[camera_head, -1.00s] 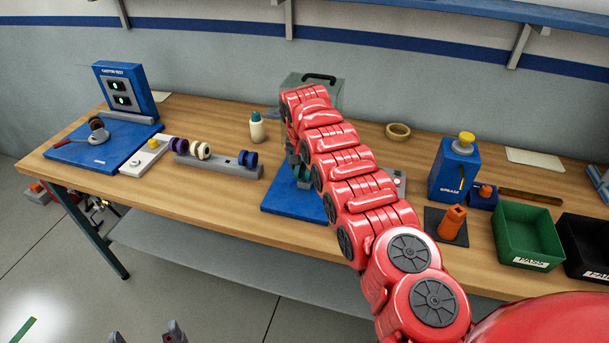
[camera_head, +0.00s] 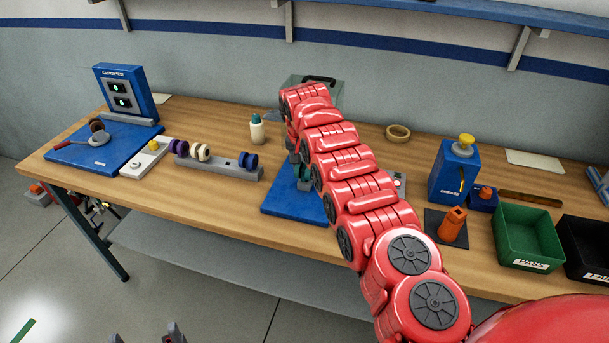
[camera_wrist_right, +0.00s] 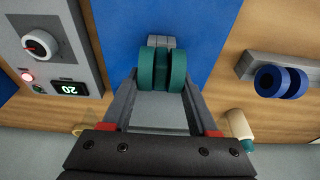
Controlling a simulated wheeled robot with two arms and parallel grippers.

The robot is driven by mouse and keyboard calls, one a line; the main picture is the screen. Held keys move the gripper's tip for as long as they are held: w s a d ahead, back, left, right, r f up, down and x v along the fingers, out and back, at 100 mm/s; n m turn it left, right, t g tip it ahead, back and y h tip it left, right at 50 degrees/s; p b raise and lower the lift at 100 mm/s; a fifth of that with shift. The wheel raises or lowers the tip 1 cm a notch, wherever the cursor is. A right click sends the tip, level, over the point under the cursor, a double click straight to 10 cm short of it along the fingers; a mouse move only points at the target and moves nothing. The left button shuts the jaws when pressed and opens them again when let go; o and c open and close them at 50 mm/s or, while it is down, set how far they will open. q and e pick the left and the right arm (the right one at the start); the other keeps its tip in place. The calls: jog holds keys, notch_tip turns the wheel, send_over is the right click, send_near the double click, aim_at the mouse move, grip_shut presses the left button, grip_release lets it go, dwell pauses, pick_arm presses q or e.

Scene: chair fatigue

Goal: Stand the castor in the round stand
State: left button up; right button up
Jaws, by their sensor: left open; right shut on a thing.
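A green twin-wheel castor (camera_wrist_right: 162,70) with a grey block at its far side is between the fingers of my right gripper (camera_wrist_right: 160,88) in the right wrist view. The gripper is shut on it, over a blue plate (camera_wrist_right: 208,28). In the head view my right arm hides most of the castor and part of the blue plate (camera_head: 290,202). My left gripper (camera_head: 143,338) shows only its two fingertips, apart and empty, at the bottom edge.
A grey rack (camera_head: 215,168) holds purple and cream castors left of my right arm. A white bottle (camera_head: 257,130) stands behind it. A control box (camera_wrist_right: 55,45) with a dial is beside the blue plate. A grease box (camera_head: 453,172) and a green bin (camera_head: 527,236) stand right.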

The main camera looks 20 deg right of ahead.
jog(key=shift+r, duration=1.35)
jog(key=shift+r+p, duration=1.8)
jog(key=shift+r, duration=0.25)
jog(key=shift+a+f, duration=0.1)
jog(key=shift+f, duration=0.05)
jog(key=a, duration=0.1)
jog(key=a+f+n, duration=0.1)
jog(key=a, duration=0.1)
jog(key=a+n, duration=0.1)
jog(key=shift+w+a+f+y, duration=0.15)
jog(key=shift+w+y, duration=0.15)
jog(key=shift+w, duration=0.05)
